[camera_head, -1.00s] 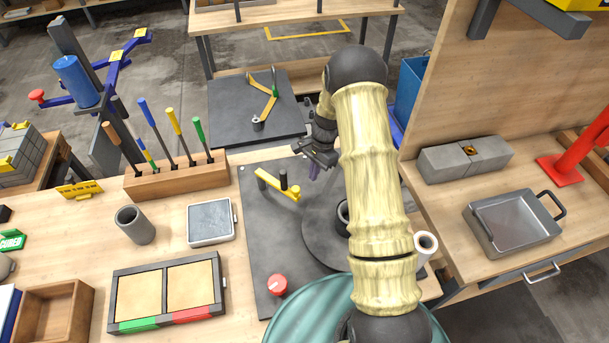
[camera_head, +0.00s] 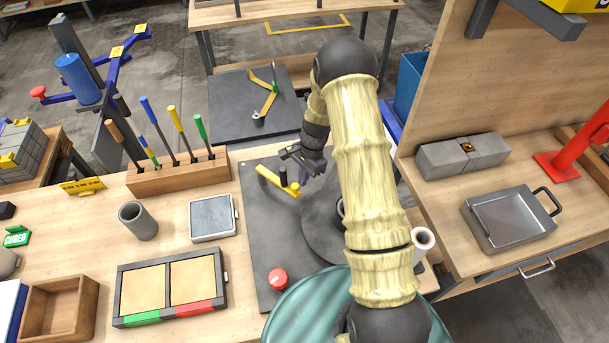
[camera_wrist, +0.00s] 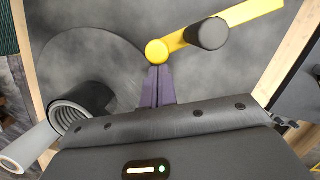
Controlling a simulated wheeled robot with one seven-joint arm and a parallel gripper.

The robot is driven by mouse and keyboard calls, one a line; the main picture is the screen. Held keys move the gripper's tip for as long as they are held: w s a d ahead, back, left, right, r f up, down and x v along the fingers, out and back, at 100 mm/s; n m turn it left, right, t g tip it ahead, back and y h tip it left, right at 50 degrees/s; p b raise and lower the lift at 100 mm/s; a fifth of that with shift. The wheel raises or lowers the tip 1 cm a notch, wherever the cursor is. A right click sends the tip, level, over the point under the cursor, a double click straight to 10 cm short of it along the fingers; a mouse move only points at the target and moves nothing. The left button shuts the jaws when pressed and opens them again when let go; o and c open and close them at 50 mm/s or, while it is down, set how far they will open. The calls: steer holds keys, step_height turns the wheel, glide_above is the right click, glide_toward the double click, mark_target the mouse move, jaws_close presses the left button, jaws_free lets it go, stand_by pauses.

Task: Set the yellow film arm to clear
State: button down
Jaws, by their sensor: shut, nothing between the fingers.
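The yellow film arm (camera_head: 268,177) lies over a dark plate (camera_head: 255,227) in the head view, angled from upper left to lower right, with an upright black knob (camera_head: 283,177) on it. In the wrist view the film arm (camera_wrist: 250,13) runs from the upper right to a rounded end at upper middle, with the black knob (camera_wrist: 208,34) beside that end. My gripper (camera_head: 303,176) is at the right of this end. In the wrist view its purple fingers (camera_wrist: 158,72) are together and empty, tips just below the rounded end. I cannot tell whether they touch it.
A round dark disc (camera_head: 318,222) lies right of the film arm, partly behind my arm. A red knob (camera_head: 278,279) is at the plate's front. A white-ended roll (camera_head: 423,239) stands at right. A wooden tool block (camera_head: 178,176) is at left.

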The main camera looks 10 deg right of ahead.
steer(key=s+a+m+t+b, duration=0.1)
steer(key=s+a+m, duration=0.4)
steer(key=a+m, duration=0.2)
steer(key=shift+a+m+t+b, duration=0.3)
steer(key=shift+a+t+b, duration=0.1)
steer(key=shift+a, duration=1)
steer(key=shift+s, duration=0.1)
steer(key=d+r+b, duration=0.1)
steer(key=d+r, duration=0.5)
steer(key=r, duration=0.4)
steer(key=shift+s+d, duration=0.35)
steer(key=shift+s, duration=0.1)
